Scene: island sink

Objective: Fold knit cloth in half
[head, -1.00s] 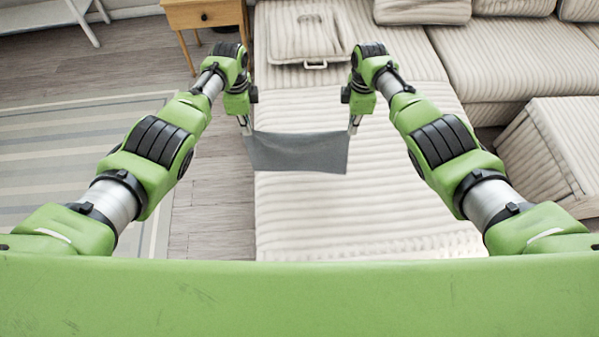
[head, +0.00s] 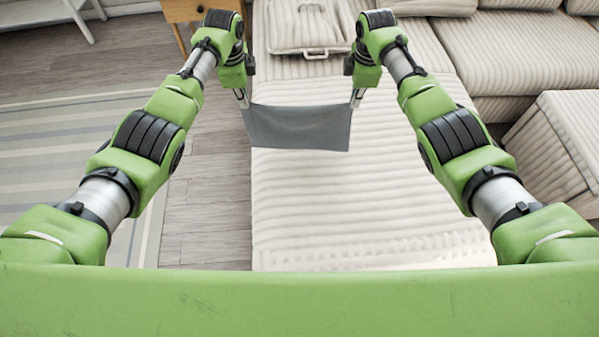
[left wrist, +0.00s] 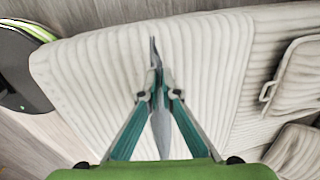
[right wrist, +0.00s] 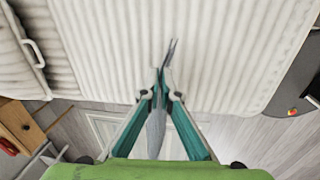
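A grey knit cloth (head: 297,128) hangs stretched between my two grippers above the cream ribbed sofa section. My left gripper (head: 243,104) is shut on the cloth's upper left corner. My right gripper (head: 355,102) is shut on its upper right corner. In the left wrist view the cloth (left wrist: 160,125) shows edge-on as a thin grey strip between the fingers. The right wrist view also shows the cloth (right wrist: 156,130) edge-on between the closed fingers. The cloth's far side is hidden.
The ribbed sofa seat (head: 350,210) below is broad and clear. A ribbed piece with a handle (head: 308,28) lies at its far end. More sofa cushions (head: 500,50) and a ribbed block (head: 560,145) stand to the right. A wooden cabinet (head: 190,10) is at the back left.

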